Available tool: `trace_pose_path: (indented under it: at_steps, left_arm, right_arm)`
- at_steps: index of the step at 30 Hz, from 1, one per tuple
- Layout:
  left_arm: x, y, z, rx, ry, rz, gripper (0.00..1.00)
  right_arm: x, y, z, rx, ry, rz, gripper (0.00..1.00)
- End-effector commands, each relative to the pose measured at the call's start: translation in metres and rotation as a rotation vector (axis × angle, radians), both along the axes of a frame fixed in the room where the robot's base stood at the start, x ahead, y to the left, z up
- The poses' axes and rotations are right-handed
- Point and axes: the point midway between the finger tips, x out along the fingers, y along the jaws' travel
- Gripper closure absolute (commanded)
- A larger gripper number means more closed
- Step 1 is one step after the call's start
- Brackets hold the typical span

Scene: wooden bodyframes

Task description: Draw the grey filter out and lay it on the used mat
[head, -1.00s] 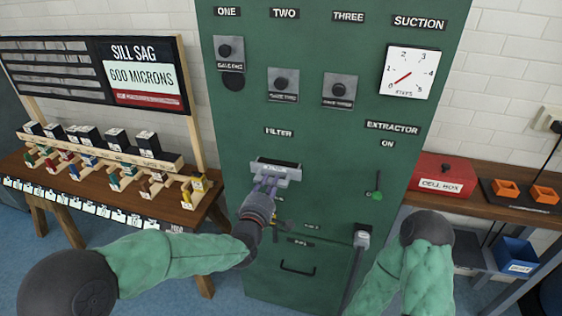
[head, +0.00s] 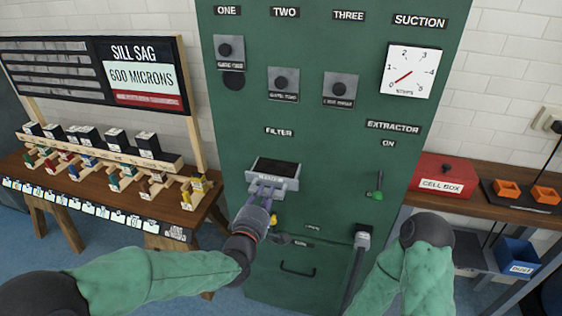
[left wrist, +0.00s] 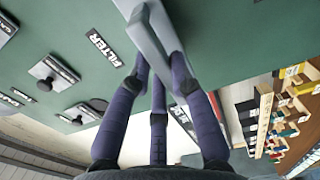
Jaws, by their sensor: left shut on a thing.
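The grey filter (head: 291,185) sticks out of the slot under the FILTER label on the green cabinet (head: 325,150). Its dark top shows behind its pale grey front. My left gripper (head: 264,188) is shut on the filter's front handle from below and in front. In the left wrist view, the fingers (left wrist: 158,75) close around the pale grey handle bar (left wrist: 150,38). My right arm is at the lower right, but its gripper is not in view. I cannot make out the used mat.
A green lever (head: 377,187) and a grey pipe (head: 361,242) are on the cabinet to the right. A wooden bench (head: 120,205) with labelled blocks stands left. At right, a shelf holds a red cell box (head: 444,170) and orange trays (head: 507,189); a blue bin (head: 518,256) is below.

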Motion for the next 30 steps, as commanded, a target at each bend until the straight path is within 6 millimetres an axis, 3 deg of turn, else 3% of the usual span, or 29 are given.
trace_pose_path:
  at_steps: [1, 30]
  left_arm:
    - [-0.004, 0.0, -0.007, 0.003, 0.014, -0.003, 1.0]
    - [-0.042, 0.013, -0.001, 0.001, 0.002, 0.0, 1.0]
  right_arm:
    - [0.0, 0.0, -0.001, 0.0, 0.0, 0.0, 0.6]
    - [0.0, 0.0, -0.005, 0.0, 0.0, 0.0, 0.6]
